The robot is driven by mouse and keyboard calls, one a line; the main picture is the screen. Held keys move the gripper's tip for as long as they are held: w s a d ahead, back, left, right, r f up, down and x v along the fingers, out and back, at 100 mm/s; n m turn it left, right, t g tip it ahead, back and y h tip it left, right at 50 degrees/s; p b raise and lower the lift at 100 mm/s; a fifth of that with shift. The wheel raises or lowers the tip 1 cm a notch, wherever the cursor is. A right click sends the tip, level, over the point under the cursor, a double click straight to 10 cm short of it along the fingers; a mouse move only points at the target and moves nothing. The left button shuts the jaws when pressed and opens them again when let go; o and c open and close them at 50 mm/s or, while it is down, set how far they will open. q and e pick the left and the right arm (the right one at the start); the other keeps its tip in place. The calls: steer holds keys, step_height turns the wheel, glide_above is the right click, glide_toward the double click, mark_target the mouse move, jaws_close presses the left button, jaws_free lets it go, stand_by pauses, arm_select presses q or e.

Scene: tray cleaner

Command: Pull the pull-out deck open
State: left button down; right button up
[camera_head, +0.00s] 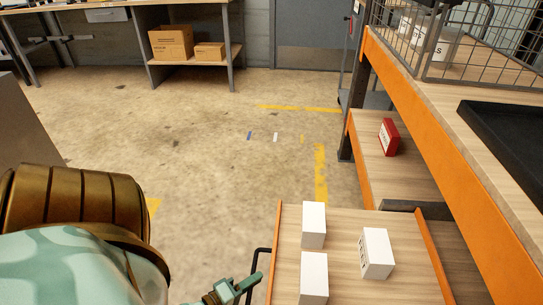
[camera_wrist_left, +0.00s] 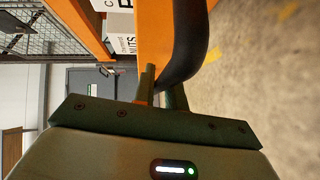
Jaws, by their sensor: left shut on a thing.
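The pull-out deck (camera_head: 345,225) has a pale wood top and orange side rims. It stands out from the orange-edged shelf unit at the bottom of the head view, and its near end is cut off. A black bar handle (camera_head: 256,262) is on its left side. My left gripper (camera_head: 248,284) is at this handle, shut on it. In the left wrist view, the fingers (camera_wrist_left: 160,88) close around the thick black handle (camera_wrist_left: 197,45) beside the orange rim (camera_wrist_left: 154,45). My right gripper is not in view.
White boxes (camera_head: 313,225) stand on the deck, one of them labelled (camera_head: 377,253). A red box (camera_head: 389,137) sits on a lower shelf. The shelf's orange upper edge (camera_head: 440,130) runs along the right. The concrete floor (camera_head: 210,150) left of the deck is clear.

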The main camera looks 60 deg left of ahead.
arm_select(q)
steer(key=shift+s+a+f, duration=0.1)
steer(key=shift+s+a, duration=0.55)
steer(key=shift+s, duration=0.25)
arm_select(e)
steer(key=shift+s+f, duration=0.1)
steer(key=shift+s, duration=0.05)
arm_select(q)
steer(key=c, duration=1.5)
jaws_free()
steer(key=shift+o, duration=0.2)
